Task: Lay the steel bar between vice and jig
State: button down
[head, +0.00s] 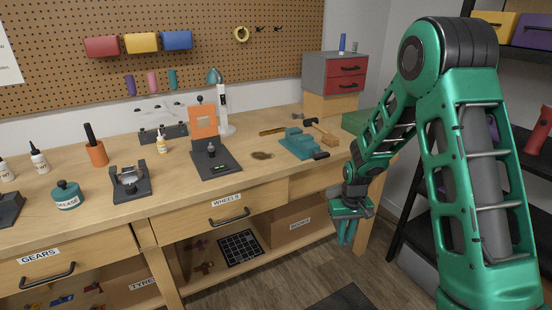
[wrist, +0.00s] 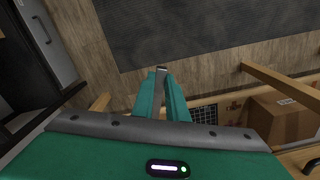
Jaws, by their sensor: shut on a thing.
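My gripper (head: 346,232) hangs in front of the bench's right end, below the worktop, with its green fingers pointing down. In the wrist view the fingers (wrist: 162,98) are shut on a narrow grey metal piece, which looks like the steel bar (wrist: 161,82). The teal vice (head: 297,143) sits on the right part of the worktop. What looks like the jig (head: 214,163), a dark base with an upright orange plate, stands left of it.
A hammer (head: 318,128) lies behind the vice, and a brown strip (head: 272,131) lies behind the stain. A lamp (head: 224,105) stands behind the jig. The bench's front edge and a lower shelf with a cardboard box (head: 290,225) are left of my gripper.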

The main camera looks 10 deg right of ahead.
aim_at(261, 156)
jog(key=z, duration=0.55)
jog(key=i, duration=0.25)
jog(key=z, duration=1.4)
jog(key=i, duration=0.3)
jog(key=u, duration=2.15)
jog(key=i, duration=0.35)
jog(key=u, duration=0.05)
